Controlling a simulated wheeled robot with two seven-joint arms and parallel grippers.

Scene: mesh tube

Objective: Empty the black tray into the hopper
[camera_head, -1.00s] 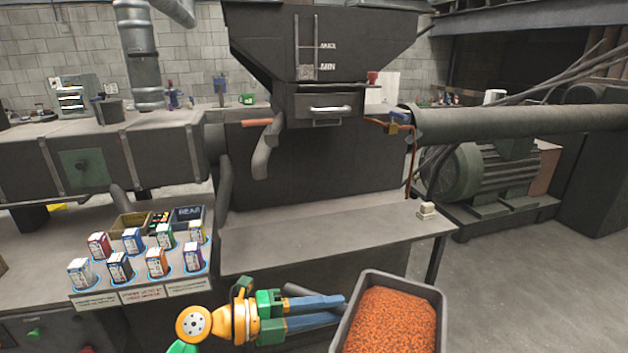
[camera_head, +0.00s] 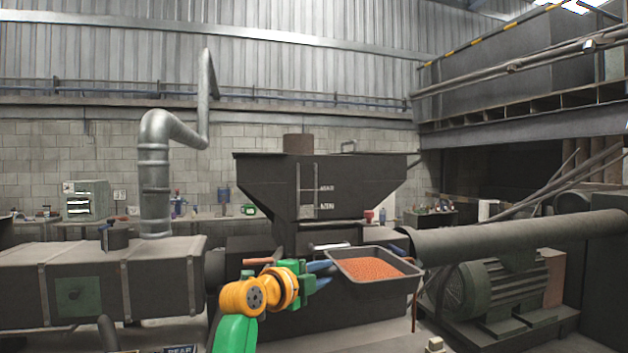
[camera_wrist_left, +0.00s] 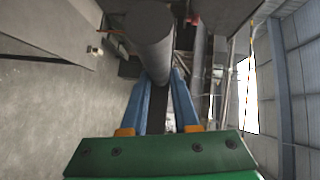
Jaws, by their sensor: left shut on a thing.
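The black tray (camera_head: 372,289) is full of small orange-red pellets (camera_head: 370,268) and is held up level in front of the machine. My left gripper (camera_head: 328,275) is shut on its left side. In the left wrist view the blue fingers (camera_wrist_left: 166,105) show, with a dark strip between them; the tray is hard to make out there. The dark hopper (camera_head: 270,190) stands behind and above the tray, with a level window marked on its front. The tray is below the hopper's rim and in front of its lower part. My right gripper is not in view.
A thick grey pipe (camera_head: 520,235) runs off to the right of the tray, above a green motor (camera_head: 490,290). A long metal duct (camera_head: 100,280) with a silver pipe (camera_head: 154,180) stands at left. The air above the hopper looks free.

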